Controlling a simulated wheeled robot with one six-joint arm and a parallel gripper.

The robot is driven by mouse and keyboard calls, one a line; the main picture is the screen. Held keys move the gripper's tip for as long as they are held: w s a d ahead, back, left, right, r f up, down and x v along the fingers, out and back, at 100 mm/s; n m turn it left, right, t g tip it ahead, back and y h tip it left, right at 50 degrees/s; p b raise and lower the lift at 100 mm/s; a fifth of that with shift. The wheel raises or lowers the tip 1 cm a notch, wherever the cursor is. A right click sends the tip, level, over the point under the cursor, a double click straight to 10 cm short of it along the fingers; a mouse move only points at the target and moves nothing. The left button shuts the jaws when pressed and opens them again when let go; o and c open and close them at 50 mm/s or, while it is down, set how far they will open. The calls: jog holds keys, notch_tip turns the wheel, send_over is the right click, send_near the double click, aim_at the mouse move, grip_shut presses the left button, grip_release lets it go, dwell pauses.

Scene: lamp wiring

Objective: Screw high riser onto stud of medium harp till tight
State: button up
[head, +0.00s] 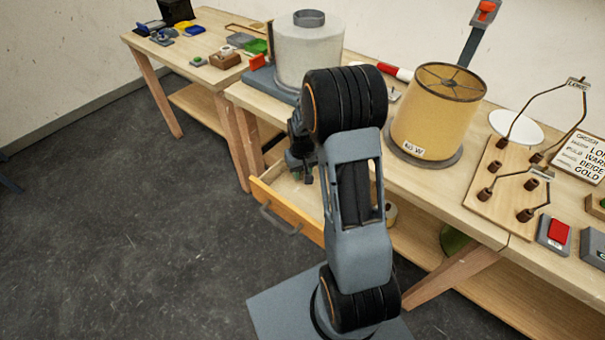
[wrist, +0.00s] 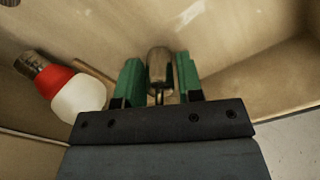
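My gripper (wrist: 160,82) is over the open drawer (head: 285,208), seen from above in the wrist view. Its green fingers stand on either side of a small rounded metal piece (wrist: 160,66) with a thin stem, possibly the riser. The fingers are very near its sides; I cannot tell if they touch it. In the head view my gripper (head: 300,165) is partly hidden by my arm. Two wire harps stand on a wooden board (head: 487,205) at the right: one tagged LONG (head: 545,92) and a smaller one (head: 515,180) whose tag is unreadable. I cannot identify the medium harp.
A white bulb with a red band (wrist: 72,90) lies left of my gripper in the drawer. A beige shade (head: 435,115) and a large pale shade (head: 308,55) stand on the bench. An order card (head: 582,155) and a red button (head: 557,231) are at the right.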

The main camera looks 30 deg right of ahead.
jog(key=c, duration=0.5)
jog(key=shift+r+p, duration=1.9)
jog(key=shift+r, duration=0.6)
